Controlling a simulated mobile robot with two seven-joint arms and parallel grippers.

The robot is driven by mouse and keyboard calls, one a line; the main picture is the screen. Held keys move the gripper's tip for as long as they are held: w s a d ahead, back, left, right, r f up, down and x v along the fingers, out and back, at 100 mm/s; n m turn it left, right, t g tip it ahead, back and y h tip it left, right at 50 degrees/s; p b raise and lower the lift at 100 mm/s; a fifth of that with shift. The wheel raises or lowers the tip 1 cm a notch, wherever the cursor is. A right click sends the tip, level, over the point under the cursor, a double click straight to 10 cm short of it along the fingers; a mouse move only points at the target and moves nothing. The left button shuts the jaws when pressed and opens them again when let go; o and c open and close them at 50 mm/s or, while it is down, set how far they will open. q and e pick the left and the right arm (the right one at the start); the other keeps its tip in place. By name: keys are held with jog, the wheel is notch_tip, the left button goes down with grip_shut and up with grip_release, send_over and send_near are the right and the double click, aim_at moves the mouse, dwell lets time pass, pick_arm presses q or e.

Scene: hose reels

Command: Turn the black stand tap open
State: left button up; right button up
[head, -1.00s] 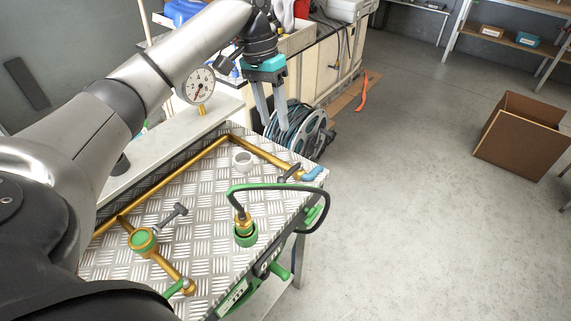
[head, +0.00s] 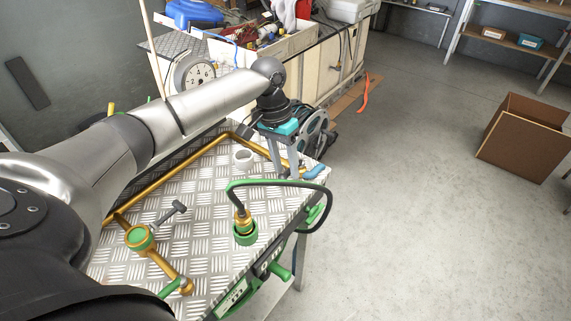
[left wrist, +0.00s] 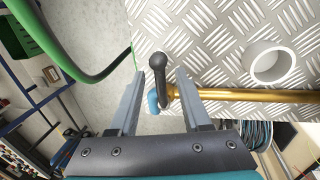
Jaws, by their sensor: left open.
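The tap with a black lever (left wrist: 160,75) sits at the end of a brass pipe (left wrist: 262,95), with a blue outlet (left wrist: 153,101) below it. In the head view the blue outlet (head: 315,172) shows at the plate's far right corner, and my gripper hides most of the lever. My left gripper (head: 284,172) points down over the tap. Its fingers are open and in the left wrist view the lever appears between them, not clamped. I cannot tell if a finger touches it. My right gripper is out of view.
On the tread-plate bench (head: 200,240) are a white ring (head: 244,158), a brass valve with green cap and grey handle (head: 140,238), and a green-collared fitting (head: 244,230) with a looping green-black hose (head: 328,205). A hose reel (head: 316,130) stands behind.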

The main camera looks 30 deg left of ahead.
pick_arm(q)
grip_shut()
dwell(1.4)
